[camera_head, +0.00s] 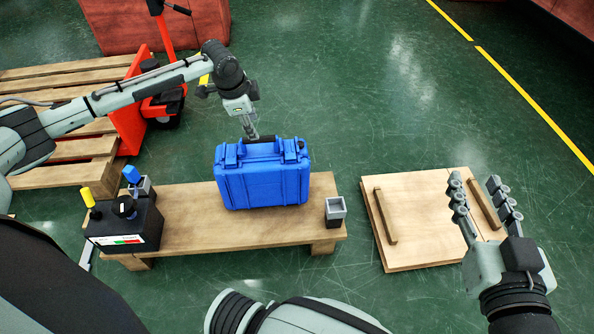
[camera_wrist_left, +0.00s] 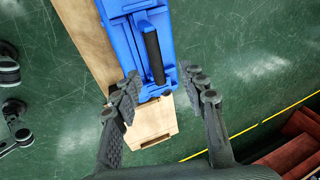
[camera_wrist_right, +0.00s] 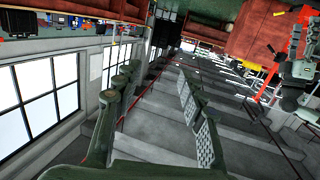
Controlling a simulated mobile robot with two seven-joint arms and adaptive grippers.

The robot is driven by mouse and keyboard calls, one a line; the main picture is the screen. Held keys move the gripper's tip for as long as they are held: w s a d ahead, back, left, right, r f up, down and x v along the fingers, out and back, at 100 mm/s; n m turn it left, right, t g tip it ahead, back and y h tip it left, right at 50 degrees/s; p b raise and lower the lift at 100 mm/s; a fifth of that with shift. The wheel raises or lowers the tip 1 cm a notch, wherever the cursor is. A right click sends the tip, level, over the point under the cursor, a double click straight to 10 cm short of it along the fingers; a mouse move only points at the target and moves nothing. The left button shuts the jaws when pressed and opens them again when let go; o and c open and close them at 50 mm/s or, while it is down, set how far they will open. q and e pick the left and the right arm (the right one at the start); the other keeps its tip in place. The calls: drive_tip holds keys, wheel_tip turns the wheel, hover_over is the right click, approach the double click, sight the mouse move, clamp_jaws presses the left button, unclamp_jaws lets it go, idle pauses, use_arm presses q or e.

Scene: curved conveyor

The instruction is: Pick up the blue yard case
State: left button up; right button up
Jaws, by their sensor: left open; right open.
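The blue yard case (camera_head: 262,182) stands upright on a low wooden bench (camera_head: 190,215). Its black handle is on top and also shows in the left wrist view (camera_wrist_left: 153,57). My left gripper (camera_head: 250,132) is at the top of the case, by the handle. In the left wrist view the gripper (camera_wrist_left: 161,76) is open, with the near end of the handle between its fingertips; I see no grip on it. My right gripper (camera_head: 474,182) is open and empty, in front of the wooden panel. In the right wrist view it (camera_wrist_right: 157,75) points across the hall, away from the case.
A black box (camera_head: 125,222) with yellow and blue parts stands at the bench's left end. A small grey square cup (camera_head: 335,211) is at its right end. A wooden panel with two bars (camera_head: 425,225) lies on the right. A pallet (camera_head: 60,175) and red pallet jack (camera_head: 130,110) are left.

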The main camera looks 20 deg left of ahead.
use_arm(q)
drive_tip(key=x, duration=0.3)
drive_tip(key=shift+f+b, duration=0.3)
drive_tip(key=shift+b, duration=0.1)
drive_tip(key=x, duration=0.2)
drive_tip(key=b+x, duration=0.1)
drive_tip(key=x, duration=0.1)
drive_tip(key=shift+s+d, duration=0.15)
drive_tip(key=shift+s, duration=0.1)
drive_tip(key=shift+w+f, duration=0.2)
drive_tip(key=shift+f, duration=0.3)
use_arm(e)
wheel_tip(320, 180, up, 11)
drive_tip(key=s+a+t+y, duration=0.2)
drive_tip(key=t+y, duration=0.1)
drive_tip(key=t, duration=0.2)
drive_tip(key=shift+s+a+r+t, duration=0.2)
drive_tip(key=shift+s+a+t, duration=0.1)
use_arm(q)
drive_tip(key=shift+c, duration=0.6)
clamp_jaws()
